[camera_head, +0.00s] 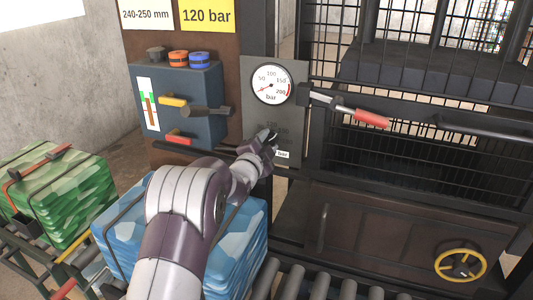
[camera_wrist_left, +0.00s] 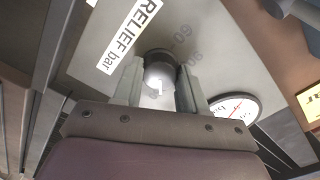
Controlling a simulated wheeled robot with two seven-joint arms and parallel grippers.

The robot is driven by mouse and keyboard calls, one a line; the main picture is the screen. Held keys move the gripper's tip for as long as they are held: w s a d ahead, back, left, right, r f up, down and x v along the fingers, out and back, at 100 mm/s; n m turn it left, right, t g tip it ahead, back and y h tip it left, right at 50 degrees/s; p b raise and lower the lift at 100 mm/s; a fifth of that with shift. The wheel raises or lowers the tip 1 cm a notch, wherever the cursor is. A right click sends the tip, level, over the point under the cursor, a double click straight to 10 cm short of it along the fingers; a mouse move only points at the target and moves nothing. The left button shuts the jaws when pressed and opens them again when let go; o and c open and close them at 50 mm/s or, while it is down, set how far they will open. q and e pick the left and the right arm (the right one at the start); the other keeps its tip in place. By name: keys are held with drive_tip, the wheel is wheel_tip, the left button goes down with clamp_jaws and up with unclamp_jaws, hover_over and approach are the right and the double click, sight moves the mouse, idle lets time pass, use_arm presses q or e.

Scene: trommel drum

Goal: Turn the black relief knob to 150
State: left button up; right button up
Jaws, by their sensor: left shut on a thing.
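The black relief knob (camera_wrist_left: 158,55) sits on a grey panel (camera_wrist_left: 105,30), between my left gripper's fingers in the left wrist view. My left gripper (camera_wrist_left: 159,88) is shut on it, one finger on each side. A pale mark shows on the knob's near face, but I cannot tell which number it points to. Dark scale numbers, 60 and 90 among them, and a white "RELIEF bar" label (camera_wrist_left: 130,35) are beside it. In the head view my left gripper (camera_head: 268,142) is at the panel below the gauge and hides the knob. My right gripper is not in view.
The round pressure gauge (camera_head: 271,84) above has its needle low on the scale. A red-handled lever (camera_head: 372,118) is to its right. A blue-grey control box (camera_head: 190,105) with small levers is to the left. A yellow handwheel (camera_head: 460,262) is at lower right.

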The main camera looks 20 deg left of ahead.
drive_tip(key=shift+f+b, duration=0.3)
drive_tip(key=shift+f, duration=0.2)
